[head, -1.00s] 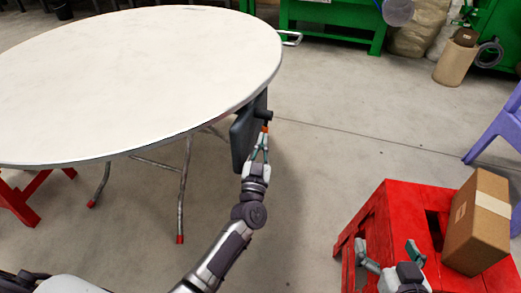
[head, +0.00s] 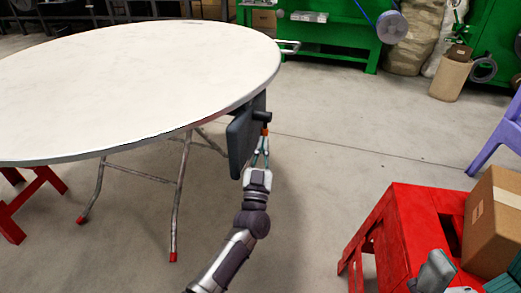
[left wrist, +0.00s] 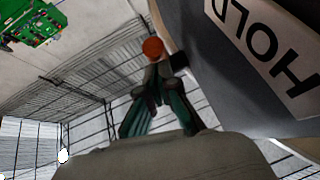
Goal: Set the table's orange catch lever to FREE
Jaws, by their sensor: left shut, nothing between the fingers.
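The white round table (head: 140,80) has a dark grey panel (head: 243,138) under its right edge. The orange catch lever (head: 265,131) is a small orange piece below a dark round knob on this panel. My left gripper (head: 263,142) is shut and empty, its tips right below the orange piece. In the left wrist view the lever's orange end (left wrist: 153,48) is just beyond the fingertips (left wrist: 158,72); I cannot tell whether they touch. A white label reading HOLD (left wrist: 268,45) is on the panel. My right gripper (head: 475,275) is partly in view at bottom right, fingers apart.
A red stand (head: 405,225) with a cardboard box (head: 493,225) is at right, close to my right gripper. A purple chair (head: 497,135) is at the right edge. Table legs (head: 178,205) stand left of my arm. Grey floor between table and red stand is clear.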

